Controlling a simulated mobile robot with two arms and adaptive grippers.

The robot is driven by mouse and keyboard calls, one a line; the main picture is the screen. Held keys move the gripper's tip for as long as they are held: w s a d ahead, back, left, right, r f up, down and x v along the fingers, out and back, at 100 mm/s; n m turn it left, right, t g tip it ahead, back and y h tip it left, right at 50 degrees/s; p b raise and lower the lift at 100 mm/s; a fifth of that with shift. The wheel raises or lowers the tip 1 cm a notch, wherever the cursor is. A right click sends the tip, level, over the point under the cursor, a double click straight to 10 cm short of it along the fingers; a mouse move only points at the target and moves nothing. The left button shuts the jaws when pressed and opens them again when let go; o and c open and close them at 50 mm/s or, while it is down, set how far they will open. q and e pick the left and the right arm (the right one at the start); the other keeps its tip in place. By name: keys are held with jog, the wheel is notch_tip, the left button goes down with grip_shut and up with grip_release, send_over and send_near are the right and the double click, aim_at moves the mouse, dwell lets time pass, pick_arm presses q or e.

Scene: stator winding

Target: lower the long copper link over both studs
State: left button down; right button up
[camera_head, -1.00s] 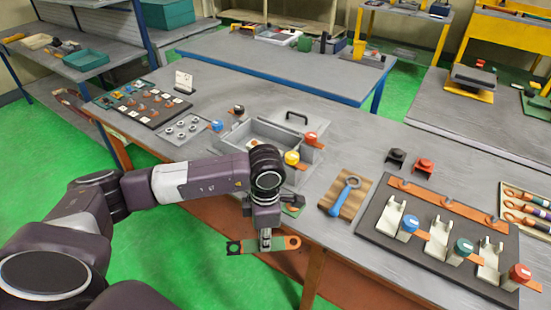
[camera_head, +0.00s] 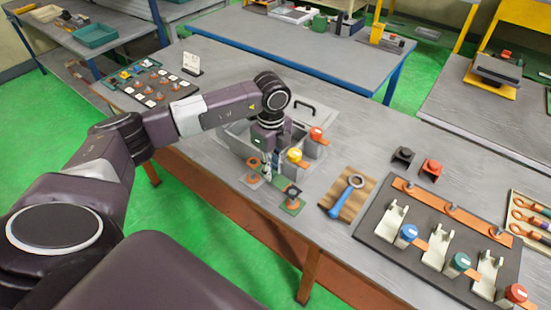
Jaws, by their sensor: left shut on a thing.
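The long copper link is held by my left gripper (camera_head: 267,172) at the front edge of the grey workbench. My right gripper is not in view.
A grey open box (camera_head: 237,140) with yellow (camera_head: 295,155) and red (camera_head: 317,134) knobs stands close behind the gripper. A blue ring-ended tool (camera_head: 348,192) lies on a wooden block to the right. Further right is a dark board (camera_head: 385,249) with white holders. Bare bench lies in front of it.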

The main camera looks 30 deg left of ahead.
pick_arm(q)
jog(key=shift+w+a+r+n, duration=0.15)
jog(key=shift+w+r+n, duration=0.05)
jog(key=shift+n, duration=0.3)
jog(key=shift+f, duration=0.15)
jog(key=shift+f+b, duration=1.95)
jog(key=shift+f, duration=0.7)
jog(key=shift+f, duration=0.2)
jog(key=shift+f, duration=0.15)
jog(key=shift+f+b, duration=0.15)
jog(key=shift+b, duration=0.25)
jog(key=shift+f+b, duration=0.4)
jog(key=shift+f, duration=0.25)
